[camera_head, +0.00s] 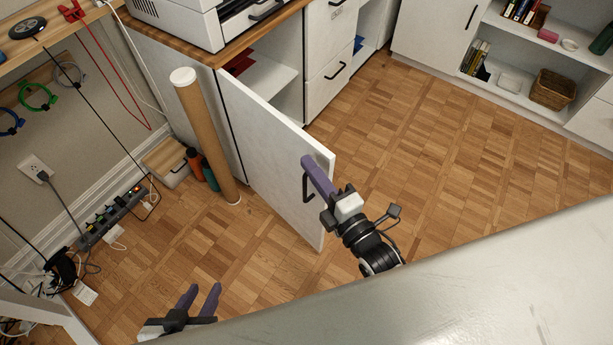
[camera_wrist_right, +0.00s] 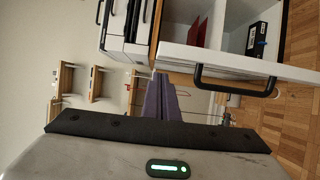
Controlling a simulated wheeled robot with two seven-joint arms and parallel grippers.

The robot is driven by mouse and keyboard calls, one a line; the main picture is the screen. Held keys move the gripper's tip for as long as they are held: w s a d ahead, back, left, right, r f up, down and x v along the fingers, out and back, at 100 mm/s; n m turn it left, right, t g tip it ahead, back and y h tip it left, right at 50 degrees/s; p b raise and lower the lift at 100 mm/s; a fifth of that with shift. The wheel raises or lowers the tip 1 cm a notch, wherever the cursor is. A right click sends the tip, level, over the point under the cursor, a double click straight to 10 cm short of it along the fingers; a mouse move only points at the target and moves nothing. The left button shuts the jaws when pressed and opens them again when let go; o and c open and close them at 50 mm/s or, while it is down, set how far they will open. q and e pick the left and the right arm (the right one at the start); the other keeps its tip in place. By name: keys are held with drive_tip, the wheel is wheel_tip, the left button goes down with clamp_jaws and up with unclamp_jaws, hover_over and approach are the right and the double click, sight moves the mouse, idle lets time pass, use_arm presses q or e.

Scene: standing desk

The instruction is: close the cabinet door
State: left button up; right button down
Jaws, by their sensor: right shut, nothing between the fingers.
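The white cabinet door (camera_head: 265,130) stands open, swung out from the cabinet under the wooden top. Its black handle (camera_head: 306,186) is near the free edge; door (camera_wrist_right: 215,60) and handle (camera_wrist_right: 238,86) also show in the right wrist view. My right gripper (camera_head: 308,162) has its purple fingers shut and empty. They are close to the door's free upper corner and the handle; I cannot tell if they touch. The fingers also show in the wrist view (camera_wrist_right: 160,82), beside the door's end. My left gripper (camera_head: 200,292) is open and empty, low over the floor, away from the door.
A cardboard tube (camera_head: 208,135) leans beside the cabinet, with green and orange bottles (camera_head: 205,172) and a small box (camera_head: 166,162) next to it. A power strip (camera_head: 112,215) with cables lies by the left wall. The parquet floor right of the door is clear.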

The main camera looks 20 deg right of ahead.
drive_tip(key=shift+w+d+r, duration=0.1)
drive_tip(key=shift+w+d, duration=0.1)
drive_tip(key=shift+d, duration=0.3)
drive_tip(key=shift+w+d+r, duration=0.1)
drive_tip(key=shift+w+d, duration=0.05)
drive_tip(key=shift+d, duration=0.3)
drive_tip(key=shift+f, duration=0.1)
